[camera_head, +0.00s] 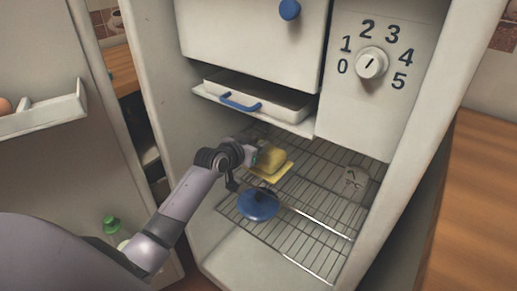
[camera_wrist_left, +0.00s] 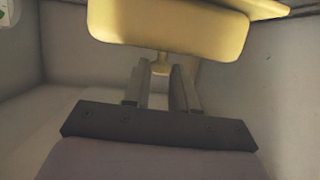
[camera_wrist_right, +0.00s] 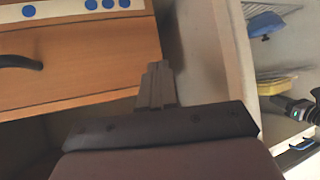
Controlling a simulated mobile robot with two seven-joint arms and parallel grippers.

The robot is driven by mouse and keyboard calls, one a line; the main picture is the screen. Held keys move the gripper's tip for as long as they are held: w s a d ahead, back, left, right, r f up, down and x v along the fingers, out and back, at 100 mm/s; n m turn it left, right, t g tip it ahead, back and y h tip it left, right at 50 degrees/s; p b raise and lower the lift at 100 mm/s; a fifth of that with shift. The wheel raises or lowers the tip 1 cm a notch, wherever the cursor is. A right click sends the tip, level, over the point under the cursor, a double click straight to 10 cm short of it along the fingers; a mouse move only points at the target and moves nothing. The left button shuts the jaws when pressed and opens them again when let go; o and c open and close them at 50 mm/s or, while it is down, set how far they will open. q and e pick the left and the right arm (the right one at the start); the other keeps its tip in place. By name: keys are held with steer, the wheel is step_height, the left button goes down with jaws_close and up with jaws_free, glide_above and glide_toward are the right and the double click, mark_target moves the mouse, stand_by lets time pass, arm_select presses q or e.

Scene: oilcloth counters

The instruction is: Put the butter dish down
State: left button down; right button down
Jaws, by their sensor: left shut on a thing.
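The yellow butter dish (camera_head: 270,160) has a rounded lid over a flat, paler plate and is at the wire shelf (camera_head: 310,195) inside the fridge. I cannot tell whether its plate touches the wires. My left gripper (camera_head: 254,156) is at the left of the dish. In the left wrist view, the fingers (camera_wrist_left: 162,82) are shut on the knob of the butter dish (camera_wrist_left: 168,24). The dish also shows in the right wrist view (camera_wrist_right: 276,84). My right gripper (camera_wrist_right: 157,86) has its fingers together, with nothing between them, outside the fridge.
A blue lidded thing (camera_head: 258,204) sits on the shelf in front of the dish. A white drawer with a blue handle (camera_head: 240,102) hangs above. The open door with its rack (camera_head: 45,112) is at left. Bare wires lie at front right.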

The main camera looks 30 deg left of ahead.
arm_select(q)
steer(key=shift+w+f, duration=0.45)
steer(key=shift+f, duration=0.1)
steer(key=c, duration=0.9)
jaws_free()
steer(key=shift+s+f, duration=0.1)
steer(key=shift+f, duration=0.05)
steer(key=shift+r, duration=0.2)
steer(key=d+p+v, duration=0.1)
steer(key=p+v, duration=0.1)
steer(key=v, duration=0.9)
steer(key=s+d+f+g, duration=0.1)
steer(key=s+d+f, duration=0.3)
steer(key=s, duration=0.3)
steer(key=s+d+f+g, duration=0.1)
steer(key=s+d+f, duration=0.3)
steer(key=s+f, duration=0.3)
steer(key=s+d+f+m+g+h, duration=0.1)
steer(key=s+d+f, duration=0.3)
steer(key=s+f, duration=0.2)
steer(key=s, duration=0.2)
steer(key=shift+s+d+g, duration=0.25)
steer(key=shift+s+g, duration=0.05)
